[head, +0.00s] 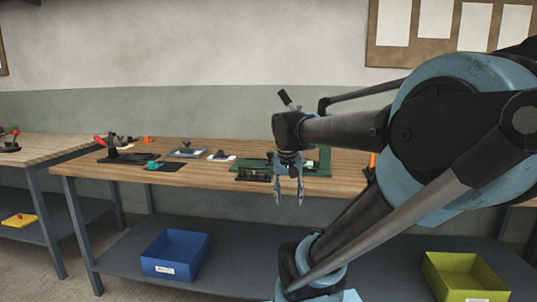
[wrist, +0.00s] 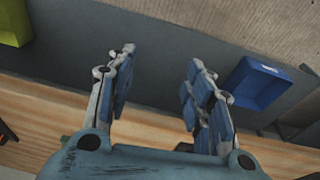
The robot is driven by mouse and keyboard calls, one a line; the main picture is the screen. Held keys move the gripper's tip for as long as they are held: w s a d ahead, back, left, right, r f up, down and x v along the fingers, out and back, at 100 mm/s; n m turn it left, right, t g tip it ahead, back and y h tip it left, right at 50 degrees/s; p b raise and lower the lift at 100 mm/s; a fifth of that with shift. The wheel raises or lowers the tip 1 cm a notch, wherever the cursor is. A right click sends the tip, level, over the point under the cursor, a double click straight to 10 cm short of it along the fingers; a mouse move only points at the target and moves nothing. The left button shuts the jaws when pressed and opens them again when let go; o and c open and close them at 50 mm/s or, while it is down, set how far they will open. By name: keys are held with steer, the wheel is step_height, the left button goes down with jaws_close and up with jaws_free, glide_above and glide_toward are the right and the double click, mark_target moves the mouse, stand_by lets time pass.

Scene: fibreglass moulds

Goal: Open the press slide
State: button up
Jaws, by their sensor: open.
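A green press (head: 325,160) stands on the wooden workbench in the head view, largely hidden behind my gripper and wrist. Its low dark front part (head: 254,174) shows to the left of my gripper. I cannot tell which part is the slide or how far it is open. My gripper (head: 289,198) points down in front of the press, open and empty, its fingertips apart. In the wrist view, my gripper (wrist: 160,56) shows two separated fingers with blue pads and nothing between them. I cannot make out the press slide there.
The workbench (head: 215,183) carries a red-handled clamp (head: 112,142), dark mats and small parts left of the press. A blue bin (head: 175,254) and a yellow-green bin (head: 465,277) stand on the lower shelf (head: 240,255). The bench's front edge lies close to my gripper.

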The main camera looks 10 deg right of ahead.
steer(key=w+a+r+m+h, duration=0.1)
steer(key=w+a+r+m, duration=0.15)
steer(key=w+r, duration=0.65)
steer(key=w+a+r+m+h, duration=0.15)
steer(key=w+r+m, duration=0.3)
steer(key=w, duration=0.75)
steer(key=w+a+r+m+h, duration=0.1)
steer(key=w+a+r+m, duration=0.2)
steer(key=w+r, duration=0.6)
steer(key=shift+y, duration=0.25)
steer(key=x, duration=0.6)
steer(key=w+x, duration=0.1)
steer(key=x, duration=1.2)
steer(key=shift+w+a+r, duration=0.15)
steer(key=shift+w+a, duration=0.1)
steer(key=shift+w, duration=0.05)
jaws_close()
